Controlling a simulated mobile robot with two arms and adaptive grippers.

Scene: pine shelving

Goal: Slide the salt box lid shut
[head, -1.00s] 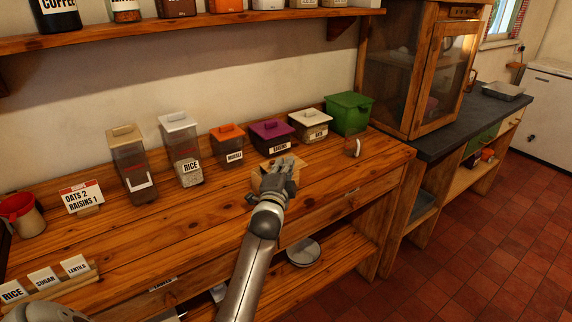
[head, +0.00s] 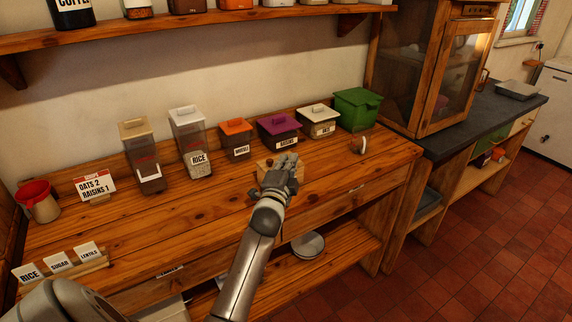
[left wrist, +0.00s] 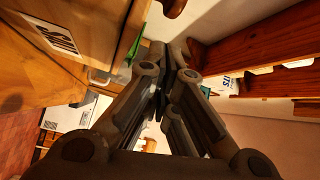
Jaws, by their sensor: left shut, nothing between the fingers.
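The salt box, a small pale wooden box (head: 266,171), sits on the bench just in front of the jars. My left gripper (head: 286,165) is shut and empty, over its right side and hiding much of it. I cannot tell how far its lid is open, or whether the fingers touch it. In the left wrist view the shut fingers (left wrist: 168,62) point away from the camera. A wooden surface with a partly cut-off white label (left wrist: 61,34) is close on the left there, with a wooden knob (left wrist: 172,6) at the top. My right gripper is not in view.
Behind stand jars, including a rice jar (head: 188,140), an orange-lidded jar (head: 236,139), a purple-lidded jar (head: 278,130) and a green bin (head: 357,108). A small brown cup (head: 362,143) stands at right.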

